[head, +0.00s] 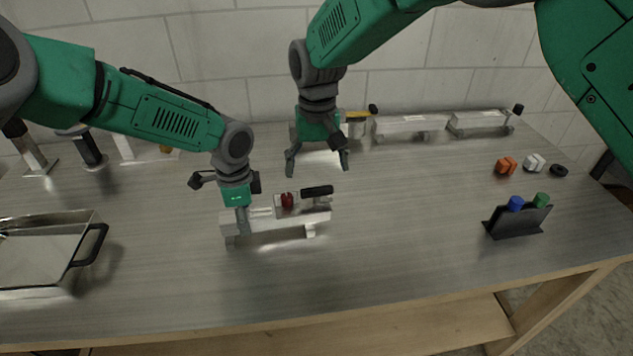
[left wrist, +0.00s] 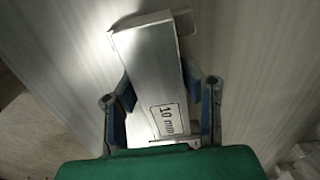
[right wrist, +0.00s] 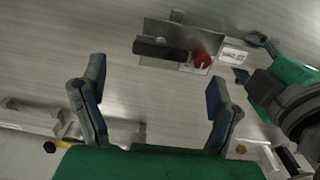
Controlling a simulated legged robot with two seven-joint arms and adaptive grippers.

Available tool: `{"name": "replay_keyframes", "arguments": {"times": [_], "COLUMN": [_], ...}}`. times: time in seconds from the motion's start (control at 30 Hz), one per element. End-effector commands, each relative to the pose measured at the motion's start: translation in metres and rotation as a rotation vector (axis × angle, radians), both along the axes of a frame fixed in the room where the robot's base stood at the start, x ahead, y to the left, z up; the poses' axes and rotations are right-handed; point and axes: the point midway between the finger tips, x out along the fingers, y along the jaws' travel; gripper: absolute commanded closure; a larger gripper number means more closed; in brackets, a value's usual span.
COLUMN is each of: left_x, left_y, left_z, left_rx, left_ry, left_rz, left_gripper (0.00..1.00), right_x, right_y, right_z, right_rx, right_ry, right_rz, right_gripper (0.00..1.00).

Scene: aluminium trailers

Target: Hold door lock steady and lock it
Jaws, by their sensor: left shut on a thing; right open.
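The door lock is an aluminium bar fixture (head: 275,222) on small feet near the middle of the table, with a red knob (head: 288,200) and a black handle (head: 317,191) on top. My left gripper (head: 242,222) is shut on the bar's left end. The left wrist view shows its fingers on both sides of the bar (left wrist: 155,75), which bears a "10 mm" label. My right gripper (head: 317,165) is open and empty, above and behind the handle. In the right wrist view the black handle (right wrist: 160,49) and red knob (right wrist: 201,59) lie beyond the open fingers (right wrist: 155,95).
A metal pan (head: 50,250) with a black handle stands at the left. Two more aluminium fixtures (head: 410,124) stand at the back. A black holder (head: 517,222) with blue and green items is at the right. The table front is clear.

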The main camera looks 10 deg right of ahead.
Motion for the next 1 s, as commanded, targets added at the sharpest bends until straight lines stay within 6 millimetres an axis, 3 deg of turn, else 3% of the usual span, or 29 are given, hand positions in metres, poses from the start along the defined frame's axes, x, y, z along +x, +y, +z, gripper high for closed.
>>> {"name": "replay_keyframes", "arguments": {"times": [0.1,0.3,0.8,0.83,0.87,1.0], "left_x": [-0.001,-0.001,0.0,0.0,0.0,0.0], "left_y": [0.0,0.0,0.0,0.0,0.0,0.0], "left_z": [-0.001,-0.001,-0.001,-0.001,-0.001,-0.001], "left_rx": [0.002,0.002,0.001,0.001,0.001,0.001], "left_ry": [0.002,0.002,0.002,0.002,0.002,0.001], "left_rz": [-0.001,-0.001,-0.001,-0.001,-0.001,-0.001], "left_gripper": [1.0,1.0,1.0,0.55,0.44,0.41], "right_x": [0.001,0.001,0.001,0.001,0.001,0.001], "right_y": [0.0,0.0,0.0,0.0,0.0,0.0], "right_z": [0.026,0.054,0.061,0.061,0.061,0.061], "right_rx": [0.001,0.0,0.0,0.0,0.0,0.0], "right_ry": [-0.003,-0.001,0.001,0.001,0.001,0.001], "right_rz": [-0.001,0.0,0.0,0.0,0.0,0.0], "right_gripper": [0.17,0.17,0.17,0.17,0.17,0.17]}}
